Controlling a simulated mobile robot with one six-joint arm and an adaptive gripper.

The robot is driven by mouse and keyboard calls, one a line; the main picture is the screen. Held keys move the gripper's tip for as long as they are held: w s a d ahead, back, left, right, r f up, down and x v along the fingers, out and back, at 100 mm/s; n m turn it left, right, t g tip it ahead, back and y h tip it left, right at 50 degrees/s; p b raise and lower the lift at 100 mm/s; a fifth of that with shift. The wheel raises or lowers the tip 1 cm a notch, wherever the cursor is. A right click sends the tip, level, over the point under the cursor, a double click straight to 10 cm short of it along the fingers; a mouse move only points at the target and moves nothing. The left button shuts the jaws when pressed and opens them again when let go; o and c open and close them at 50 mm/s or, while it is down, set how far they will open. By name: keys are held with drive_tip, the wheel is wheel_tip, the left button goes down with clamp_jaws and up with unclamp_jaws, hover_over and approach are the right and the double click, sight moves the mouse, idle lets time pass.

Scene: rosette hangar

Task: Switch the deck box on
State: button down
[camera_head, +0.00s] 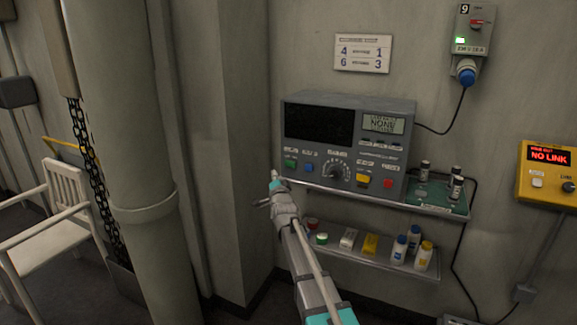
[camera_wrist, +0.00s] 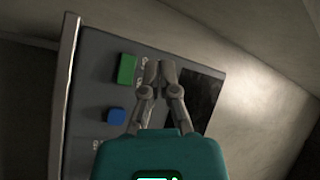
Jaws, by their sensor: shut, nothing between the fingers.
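A grey console, apparently the deck box (camera_head: 338,102), stands on a wall shelf in the head view. Its large screen (camera_head: 319,124) is dark, and a small display (camera_head: 384,124) reads NONE. Its front has a green button (camera_head: 291,163), a blue button (camera_head: 308,167), a round dial (camera_head: 336,171), a yellow button (camera_head: 362,180) and a red button (camera_head: 388,183). My gripper (camera_head: 273,175) is near the console's lower left corner. In the wrist view my gripper (camera_wrist: 160,68) is shut and empty, beside the green button (camera_wrist: 126,69); the blue button (camera_wrist: 116,116) is lower. I cannot tell whether the fingertips touch the panel.
A yellow box (camera_head: 546,172) reads NO LINK. Small bottles stand on a green tray (camera_head: 431,200) and lower shelf (camera_head: 375,262). A pillar (camera_head: 130,150) and white chair (camera_head: 65,205) are left.

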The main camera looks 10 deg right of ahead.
sight(286, 162)
drive_tip(key=shift+w+d, duration=2.7)
drive_tip(key=shift+w, duration=0.15)
drive_tip(key=shift+w+d, duration=0.2)
drive_tip(key=shift+d, duration=0.05)
